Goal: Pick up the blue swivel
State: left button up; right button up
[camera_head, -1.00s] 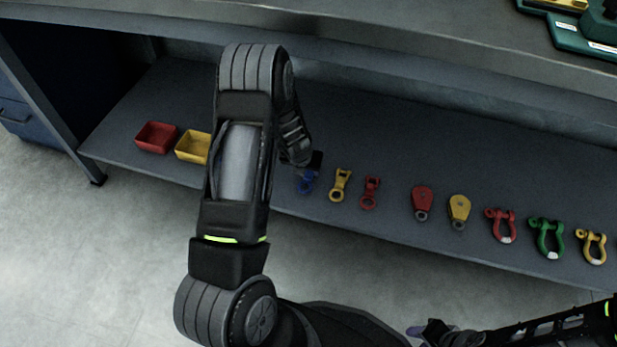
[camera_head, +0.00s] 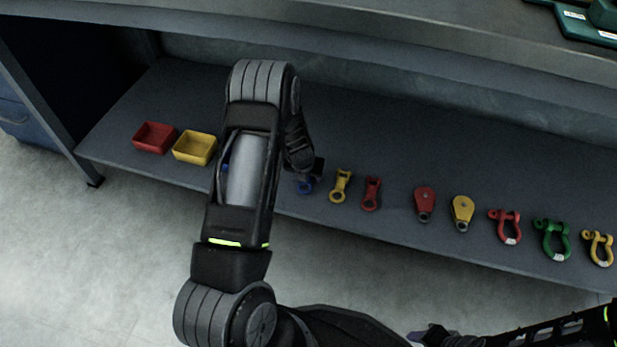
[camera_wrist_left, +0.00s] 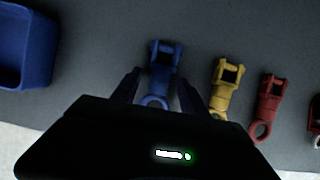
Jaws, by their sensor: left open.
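The blue swivel (camera_head: 305,186) lies on the lower shelf, left of a yellow swivel (camera_head: 340,186) and a red swivel (camera_head: 371,193). In the head view my left arm and gripper partly cover it. In the left wrist view the blue swivel (camera_wrist_left: 162,72) lies between the two fingers of my left gripper (camera_wrist_left: 157,88). The fingers are open, one on each side of it, and no grip shows. The lower ring of the swivel is partly hidden by the gripper body. My right gripper (camera_head: 432,336) shows only in part at the bottom edge, away from the shelf.
A red tray (camera_head: 154,138) and a yellow tray (camera_head: 195,148) stand on the shelf at left. A blue tray (camera_wrist_left: 27,45) shows in the wrist view. Pulley blocks (camera_head: 424,203) and shackles (camera_head: 553,239) lie to the right. The worktop (camera_head: 400,45) overhangs the shelf.

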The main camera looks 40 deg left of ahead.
pick_arm(q)
grip_shut()
dwell(0.6)
dwell(0.9)
